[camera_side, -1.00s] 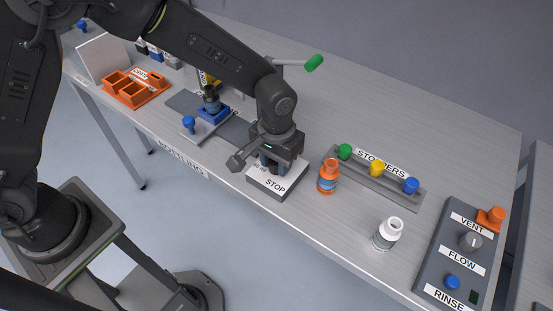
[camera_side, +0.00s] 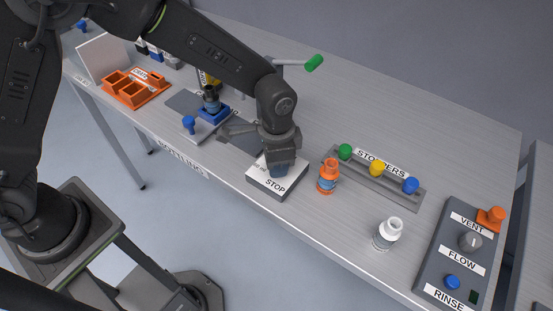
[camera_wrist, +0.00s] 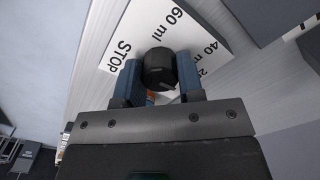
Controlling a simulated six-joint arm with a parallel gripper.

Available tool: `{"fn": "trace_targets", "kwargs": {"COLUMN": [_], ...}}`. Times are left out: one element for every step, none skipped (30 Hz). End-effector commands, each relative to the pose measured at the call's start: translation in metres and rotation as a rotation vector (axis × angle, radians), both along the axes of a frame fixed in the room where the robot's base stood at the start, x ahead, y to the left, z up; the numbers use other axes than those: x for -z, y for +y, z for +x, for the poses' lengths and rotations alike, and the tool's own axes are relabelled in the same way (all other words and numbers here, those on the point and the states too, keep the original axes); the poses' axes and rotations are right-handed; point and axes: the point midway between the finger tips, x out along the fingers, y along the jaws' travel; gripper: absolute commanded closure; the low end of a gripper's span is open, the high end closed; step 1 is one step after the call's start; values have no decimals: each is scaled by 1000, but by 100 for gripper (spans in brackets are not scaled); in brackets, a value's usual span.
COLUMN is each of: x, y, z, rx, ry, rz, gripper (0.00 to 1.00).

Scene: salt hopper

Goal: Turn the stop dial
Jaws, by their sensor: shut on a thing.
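The stop dial (camera_wrist: 159,68) is a dark round knob on a white-topped box (camera_side: 264,182) lettered STOP. In the wrist view the box top (camera_wrist: 208,22) also shows 60 ml and 40 ml marks. My gripper (camera_wrist: 159,75) has its two blue-grey fingers on opposite sides of the dial and is shut on it. In the side view my gripper (camera_side: 278,172) points down onto the box and hides the dial. The dial's pointer direction cannot be made out.
An orange bottle (camera_side: 328,178) stands close to the right of the box. A rack (camera_side: 397,187) of coloured stoppers, a white bottle (camera_side: 387,233) and a grey control panel (camera_side: 437,258) are farther right. A blue holder (camera_side: 213,117) stands to the left.

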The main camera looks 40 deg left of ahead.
Motion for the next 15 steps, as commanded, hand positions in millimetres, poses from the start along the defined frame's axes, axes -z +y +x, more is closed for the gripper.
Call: {"fn": "trace_targets", "kwargs": {"x": [-2,-2,-2,-2,-2,-2,-2,-2,-2,-2,-2,-2,-2,-2,-2], "y": [0,0,0,0,0,0,0,0,0,0,0,0,0,0,0], "z": [0,0,0,0,0,0,0,0,0,0,0,0,0,0,0], "rx": [13,21,29,34,38,42,45,47,50,51,51,52,52,52,52], "ry": [1,1,1,1,1,1,1,1,0,0,0,0,0,0,0], "rz": [-1,-1,-1,-1,-1,-1,-1,-1,0,0,0,0,0,0,0], "gripper": [89,89,89,89,89,89,89,89,89,89,89,89,89,89,89]}}
